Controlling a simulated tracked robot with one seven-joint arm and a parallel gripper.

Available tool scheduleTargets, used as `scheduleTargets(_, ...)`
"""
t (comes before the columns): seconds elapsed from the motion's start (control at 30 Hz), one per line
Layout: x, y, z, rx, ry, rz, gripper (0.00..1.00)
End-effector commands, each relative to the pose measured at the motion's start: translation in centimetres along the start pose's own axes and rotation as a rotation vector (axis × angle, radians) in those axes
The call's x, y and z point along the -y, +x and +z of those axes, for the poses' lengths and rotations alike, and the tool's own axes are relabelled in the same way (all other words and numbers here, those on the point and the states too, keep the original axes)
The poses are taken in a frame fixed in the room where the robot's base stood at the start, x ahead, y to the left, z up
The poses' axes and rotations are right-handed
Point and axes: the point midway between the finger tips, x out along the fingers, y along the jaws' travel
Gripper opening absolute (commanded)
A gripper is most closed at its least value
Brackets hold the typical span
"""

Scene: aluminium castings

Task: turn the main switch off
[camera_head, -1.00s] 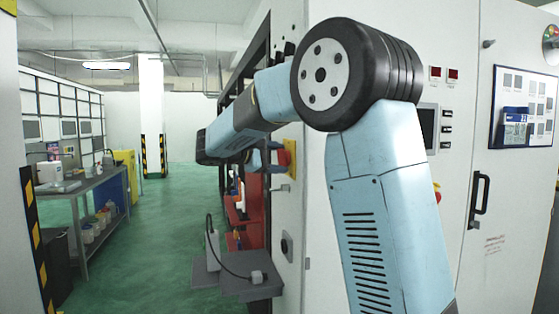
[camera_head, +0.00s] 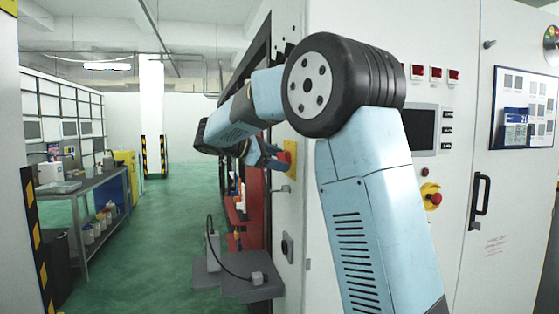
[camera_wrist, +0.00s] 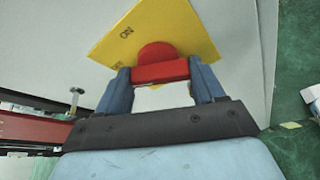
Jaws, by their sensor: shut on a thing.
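The main switch has a red handle (camera_wrist: 160,71) on a yellow plate (camera_wrist: 160,30) marked "ON" in the wrist view. My gripper (camera_wrist: 161,82) is shut on the red handle, with one blue finger at each end of it. The plate looks tilted in this view, and its second marking is too small to read surely. In the head view the yellow plate (camera_head: 290,157) sits on the side of the white cabinet, with my gripper (camera_head: 281,159) against it. The handle is mostly hidden there.
The white cabinet (camera_head: 350,240) carries a red emergency button (camera_head: 435,198) and a door handle (camera_head: 480,200) at the right. A grey shelf (camera_head: 238,286) with a cable juts out below the switch. A workbench (camera_head: 85,185) stands at the left. The green floor between is clear.

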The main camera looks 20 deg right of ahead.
Motion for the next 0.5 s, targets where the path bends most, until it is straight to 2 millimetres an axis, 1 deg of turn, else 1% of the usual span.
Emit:
scheduleTargets(0.03, 0.19, -0.17, -0.41, -0.004, -0.008, -0.002, 0.38)
scheduleTargets(0.3, 0.18, -0.17, -0.37, -0.004, -0.008, -0.002, 0.38)
scheduleTargets(0.33, 0.18, -0.17, -0.36, -0.004, -0.008, -0.001, 0.71)
scheduleTargets(0.5, 0.10, -0.10, -0.20, -0.002, -0.004, -0.001, 0.87)
